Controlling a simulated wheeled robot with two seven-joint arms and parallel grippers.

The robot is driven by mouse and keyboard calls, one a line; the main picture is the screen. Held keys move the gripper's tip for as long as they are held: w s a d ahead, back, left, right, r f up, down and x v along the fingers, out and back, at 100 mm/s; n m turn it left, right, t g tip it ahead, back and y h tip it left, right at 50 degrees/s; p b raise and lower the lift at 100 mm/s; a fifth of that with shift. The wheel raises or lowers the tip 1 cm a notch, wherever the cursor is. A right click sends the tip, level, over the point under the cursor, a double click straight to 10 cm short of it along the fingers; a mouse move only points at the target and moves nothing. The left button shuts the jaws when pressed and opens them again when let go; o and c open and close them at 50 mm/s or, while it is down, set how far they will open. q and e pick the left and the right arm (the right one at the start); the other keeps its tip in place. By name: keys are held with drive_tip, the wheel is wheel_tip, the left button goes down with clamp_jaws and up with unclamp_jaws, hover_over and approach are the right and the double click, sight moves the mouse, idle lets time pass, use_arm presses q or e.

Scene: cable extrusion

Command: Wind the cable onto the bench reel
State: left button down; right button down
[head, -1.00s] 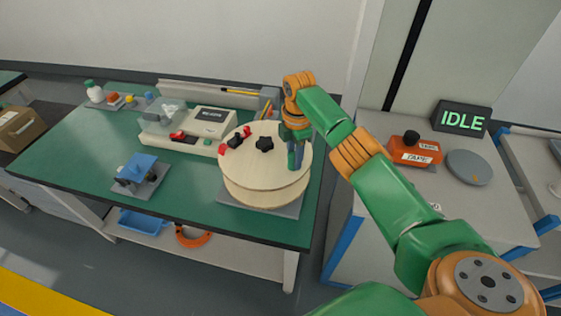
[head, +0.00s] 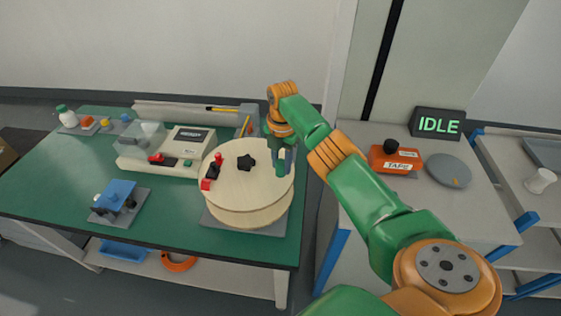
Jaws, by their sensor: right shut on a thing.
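The bench reel (head: 248,200) is a pale wooden drum lying flat on a grey plate at the bench's right front. It has a black star knob (head: 246,162) at its centre and a red clip piece (head: 207,184) at the left of its top. My right gripper (head: 284,165) points down at the right part of the reel's top. It is shut on the reel's handle, which its fingers mostly hide. I cannot make out the cable clearly. A blue-topped device (head: 117,193) stands on a plate at the left front. My left gripper is not in view.
A beige machine (head: 185,150) with a display and red switch stands behind the reel. A side table to the right holds an orange tape box (head: 395,160), a grey disc (head: 447,170) and a sign reading IDLE (head: 437,123). The green bench top (head: 60,180) is clear at left.

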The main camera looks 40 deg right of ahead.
drive_tip(key=shift+w, duration=0.1)
drive_tip(key=c, duration=0.5)
unclamp_jaws()
wheel_tip(320, 180, up, 7)
drive_tip(key=shift+r+b, duration=0.1)
drive_tip(key=shift+b, duration=0.35)
drive_tip(key=shift+c, duration=0.2)
